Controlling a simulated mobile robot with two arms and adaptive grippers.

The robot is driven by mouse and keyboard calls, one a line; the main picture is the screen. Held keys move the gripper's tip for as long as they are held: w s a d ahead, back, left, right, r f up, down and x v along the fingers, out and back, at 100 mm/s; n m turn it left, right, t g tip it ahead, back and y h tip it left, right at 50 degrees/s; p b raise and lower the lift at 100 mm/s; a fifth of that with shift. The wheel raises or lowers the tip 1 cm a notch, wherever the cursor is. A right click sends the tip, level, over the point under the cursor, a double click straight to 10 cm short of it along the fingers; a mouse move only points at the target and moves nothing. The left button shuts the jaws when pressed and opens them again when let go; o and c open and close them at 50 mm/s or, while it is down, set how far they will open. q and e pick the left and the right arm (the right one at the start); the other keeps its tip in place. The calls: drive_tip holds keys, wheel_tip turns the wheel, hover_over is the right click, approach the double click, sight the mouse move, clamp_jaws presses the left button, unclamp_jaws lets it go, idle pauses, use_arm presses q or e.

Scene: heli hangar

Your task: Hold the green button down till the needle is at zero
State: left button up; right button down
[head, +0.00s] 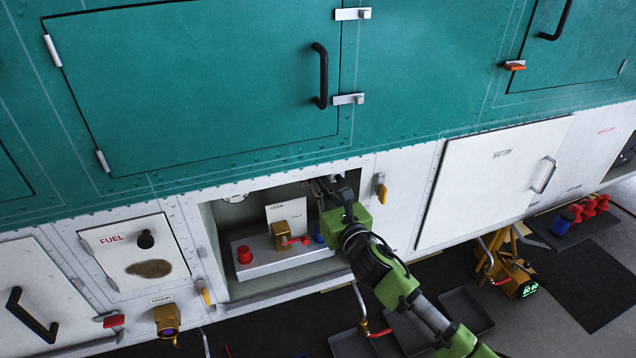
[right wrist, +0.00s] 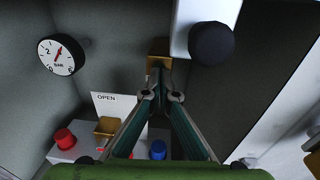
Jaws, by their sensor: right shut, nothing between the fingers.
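My right gripper (head: 330,188) reaches into an open bay in the white lower panel. In the right wrist view its shut fingers (right wrist: 160,72) point at a brass block (right wrist: 159,47) on the back wall, and nothing shows between them. I cannot tell whether the tips touch the block. No green button shows; the fingertips may hide it. A round white gauge (right wrist: 62,57) marked BAR is on the bay wall, its red needle pointing up and slightly right, away from the lowest marks. In the head view the bay's upper edge partly hides the gauge (head: 233,198). My left gripper is not in view.
A ledge (head: 262,266) holds a red knob (head: 244,254), a brass piece with a red lever (head: 281,235), a blue knob (right wrist: 158,150) and an OPEN card (right wrist: 112,103). A white box with a black knob (right wrist: 211,45) is close right of the fingers.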

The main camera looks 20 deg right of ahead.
drive_tip(key=shift+w, duration=0.45)
